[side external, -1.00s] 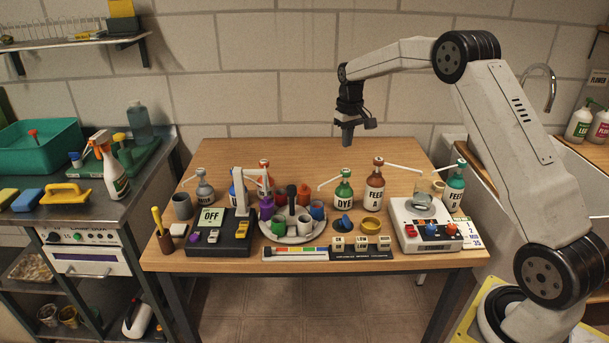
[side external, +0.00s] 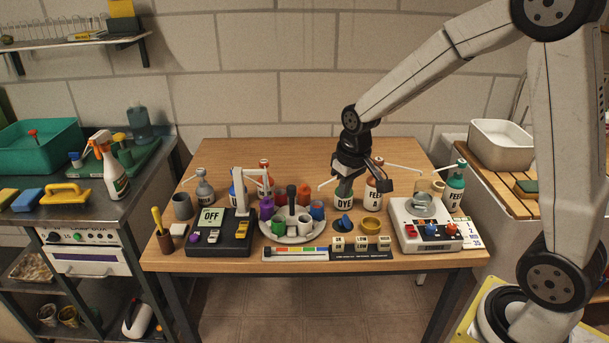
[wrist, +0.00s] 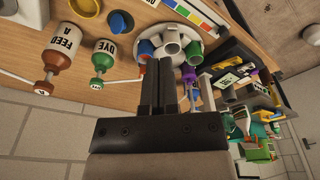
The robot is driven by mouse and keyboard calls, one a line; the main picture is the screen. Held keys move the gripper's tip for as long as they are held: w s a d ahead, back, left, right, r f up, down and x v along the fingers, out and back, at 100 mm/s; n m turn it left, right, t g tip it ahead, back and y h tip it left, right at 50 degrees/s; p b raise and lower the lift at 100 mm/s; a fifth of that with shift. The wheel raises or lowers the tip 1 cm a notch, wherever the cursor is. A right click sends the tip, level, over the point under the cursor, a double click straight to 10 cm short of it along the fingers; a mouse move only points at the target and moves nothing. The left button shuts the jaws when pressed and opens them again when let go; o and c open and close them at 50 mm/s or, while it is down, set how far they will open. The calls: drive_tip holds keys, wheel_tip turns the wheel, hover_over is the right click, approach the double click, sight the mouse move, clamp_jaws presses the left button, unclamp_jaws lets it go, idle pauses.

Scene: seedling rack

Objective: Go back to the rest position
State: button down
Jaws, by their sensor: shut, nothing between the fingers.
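My gripper (side external: 344,190) is low over the back half of the wooden table (side external: 300,152), its fingers pointing down. In the side view it overlaps the green DYE bottle (side external: 343,204) and hides its top. In the wrist view my gripper (wrist: 159,64) shows two dark fingers pressed together with nothing between them. There the DYE bottle (wrist: 104,58) stands apart from the fingers. The brown FEED A bottle (side external: 376,198) stands just right of the gripper and is partly covered by the wrist camera.
A round carousel (side external: 291,236) with several coloured pots stands in front, left of the gripper. A white scale (side external: 412,216) carries a cup at right. A dark unit with an OFF display (side external: 210,215) stands at left. The table's back strip is clear.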

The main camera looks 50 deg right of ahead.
drive_tip(key=s+a+f, duration=0.1)
drive_tip(key=s+a, duration=0.1)
drive_tip(key=s, duration=0.4)
drive_tip(key=s+a+f+n, duration=0.1)
drive_tip(key=s+a, duration=0.2)
drive_tip(key=s, duration=0.2)
drive_tip(key=shift+s+a+f+t, duration=0.35)
drive_tip(key=shift+s+t, duration=0.05)
